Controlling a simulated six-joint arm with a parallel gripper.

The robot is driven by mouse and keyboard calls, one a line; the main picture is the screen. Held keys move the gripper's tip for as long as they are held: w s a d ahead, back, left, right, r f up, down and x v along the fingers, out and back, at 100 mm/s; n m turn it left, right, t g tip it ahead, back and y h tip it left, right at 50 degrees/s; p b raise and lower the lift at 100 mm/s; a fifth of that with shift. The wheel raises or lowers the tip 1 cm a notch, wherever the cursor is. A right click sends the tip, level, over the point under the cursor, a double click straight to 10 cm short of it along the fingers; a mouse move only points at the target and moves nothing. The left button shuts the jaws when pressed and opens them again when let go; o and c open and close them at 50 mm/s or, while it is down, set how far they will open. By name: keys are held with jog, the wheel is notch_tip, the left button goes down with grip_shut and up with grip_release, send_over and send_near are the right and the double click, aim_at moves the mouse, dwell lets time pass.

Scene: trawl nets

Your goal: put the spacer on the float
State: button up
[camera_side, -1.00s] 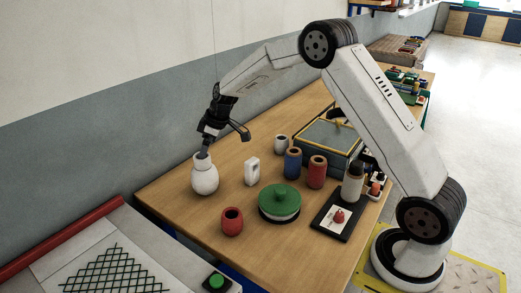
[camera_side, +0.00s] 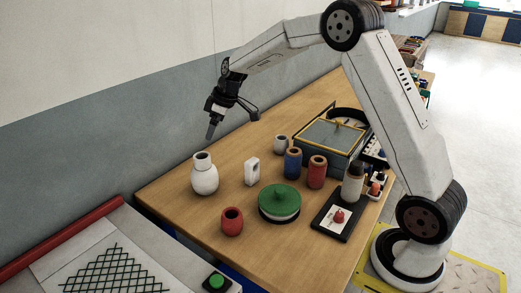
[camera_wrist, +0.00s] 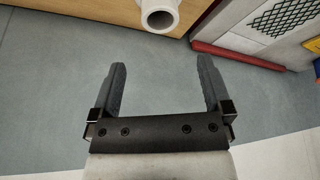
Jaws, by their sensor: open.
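The float (camera_side: 205,181) is a white, round-bodied piece standing upright at the left of the wooden table. A narrower white ring-like piece with a dark open hole, seemingly the spacer (camera_side: 203,161), sits upright on top of it; the seam between them is hard to make out. In the wrist view the white rim and hole of this top piece (camera_wrist: 160,18) show at the top edge. My gripper (camera_side: 211,132) hangs above the pair, apart from it. In the wrist view its two fingers (camera_wrist: 161,66) are spread with nothing between them.
A white slotted block (camera_side: 251,171), a red float (camera_side: 232,222), blue and red cylinders (camera_side: 293,164) and a green-topped round container (camera_side: 279,203) stand to the right. A lidded box (camera_side: 330,140) is behind. Bare table surrounds the white stack.

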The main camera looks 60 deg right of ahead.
jog(key=s+a+f+m, duration=0.2)
jog(key=s, duration=0.7)
jog(key=s+a+f+m+h, duration=0.1)
jog(key=s+a+f+m, duration=0.1)
jog(key=s, duration=0.7)
jog(key=s+a+f+m+g+h, duration=0.1)
jog(key=s+a+f+m, duration=0.1)
jog(key=s, duration=0.7)
jog(key=shift+s+a+f, duration=0.3)
jog(key=shift+a+f, duration=0.15)
jog(key=shift+a, duration=0.75)
